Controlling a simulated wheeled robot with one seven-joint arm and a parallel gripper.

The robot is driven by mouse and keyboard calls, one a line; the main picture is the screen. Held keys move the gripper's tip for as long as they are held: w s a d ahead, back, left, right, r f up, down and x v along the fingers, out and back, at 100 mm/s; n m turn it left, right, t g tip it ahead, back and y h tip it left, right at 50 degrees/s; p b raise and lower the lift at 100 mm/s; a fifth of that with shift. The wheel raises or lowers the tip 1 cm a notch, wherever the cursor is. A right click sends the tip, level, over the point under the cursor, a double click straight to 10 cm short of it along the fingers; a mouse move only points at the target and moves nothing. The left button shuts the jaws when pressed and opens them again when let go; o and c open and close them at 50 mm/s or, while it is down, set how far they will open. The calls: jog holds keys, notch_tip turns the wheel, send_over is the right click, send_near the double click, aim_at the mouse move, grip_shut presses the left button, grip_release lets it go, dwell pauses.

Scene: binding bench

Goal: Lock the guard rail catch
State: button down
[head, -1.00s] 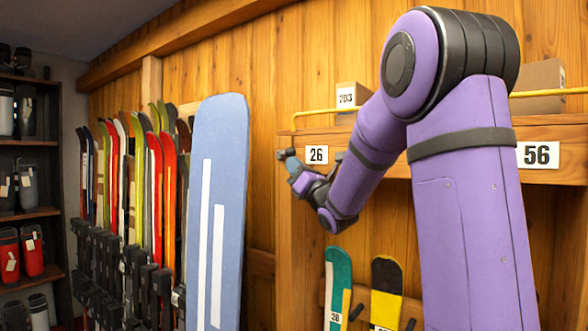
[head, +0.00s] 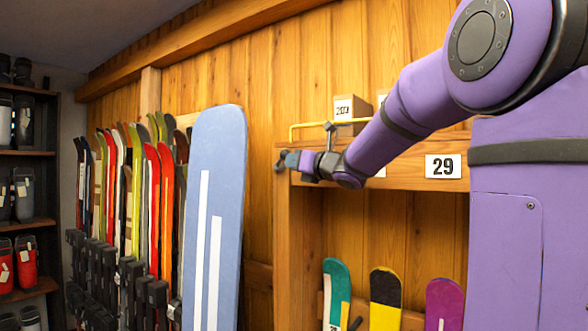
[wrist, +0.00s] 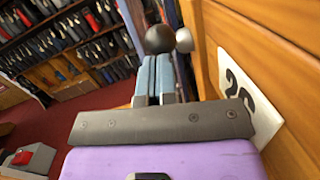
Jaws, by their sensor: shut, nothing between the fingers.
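The yellow guard rail (head: 308,126) runs along the top of the wooden shelf, partly behind my arm. My gripper (head: 289,160) is at the shelf's left front corner, its fingers shut and empty. In the wrist view the two blue-grey fingers of my gripper (wrist: 155,78) lie side by side. A black ball knob (wrist: 159,39) is just beyond their tips, with a grey rounded end (wrist: 184,40) to its right. The knob seems part of the catch; whether the fingers touch it, and whether the catch is locked, I cannot tell.
A wooden shelf front (head: 400,172) with a number plate 29 (head: 443,166) runs behind my arm. A cardboard box (head: 352,110) stands on top. A tall blue board (head: 216,220) stands left of my gripper, beside racked skis (head: 150,200). Several snowboards (head: 386,297) stand below the shelf.

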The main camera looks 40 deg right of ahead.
aim_at(284, 151)
jog(key=shift+w+a+r+g, duration=0.15)
jog(key=shift+w+r, duration=0.1)
jog(key=shift+r, duration=0.35)
jog(key=shift+w+a+r+g, duration=0.1)
jog(key=shift+w+r, duration=0.15)
jog(key=shift+r, duration=0.3)
jog(key=shift+w+a+r+g, duration=0.15)
jog(key=shift+w+r, duration=0.1)
jog(key=shift+r, duration=0.35)
jog(key=shift+w+a+r, duration=0.15)
jog(key=shift+w+r, duration=0.55)
jog(key=shift+r, duration=0.05)
